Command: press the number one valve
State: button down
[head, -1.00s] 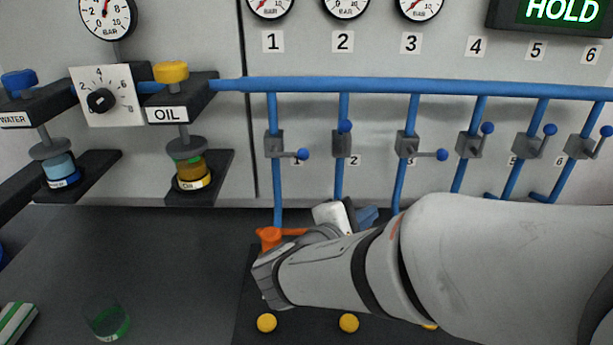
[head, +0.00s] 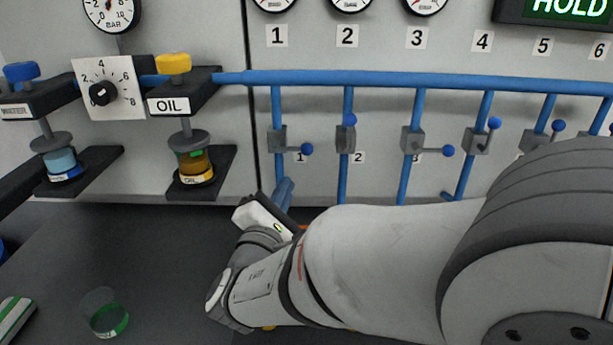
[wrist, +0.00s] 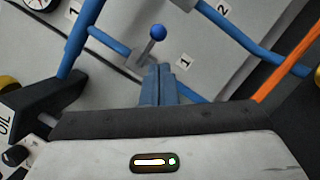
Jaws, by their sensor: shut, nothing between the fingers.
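The number one valve is a grey block (head: 277,140) on the first vertical blue pipe, under the "1" sign (head: 277,36). Its lever points right and ends in a blue ball (head: 307,149). In the wrist view the blue ball (wrist: 157,32) is just beyond my gripper (wrist: 158,70), whose blue fingers are shut and empty. The small "1" label (wrist: 185,61) is to the right of the fingers. In the head view my gripper (head: 284,187) is below the valve, with visible space between it and the ball. My arm hides the lower pipes.
Neighbouring valves stand to the right, with valve two's ball (head: 349,120) up and valve three's ball (head: 448,151) to the right. The OIL unit (head: 189,105) is at left. An orange bar (wrist: 289,62) shows at right in the wrist view. A display (head: 555,12) reads HOLD.

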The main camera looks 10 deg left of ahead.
jog(key=w+r, duration=0.1)
jog(key=w, duration=0.6)
jog(key=shift+r, duration=0.15)
jog(key=shift+s+a, duration=0.1)
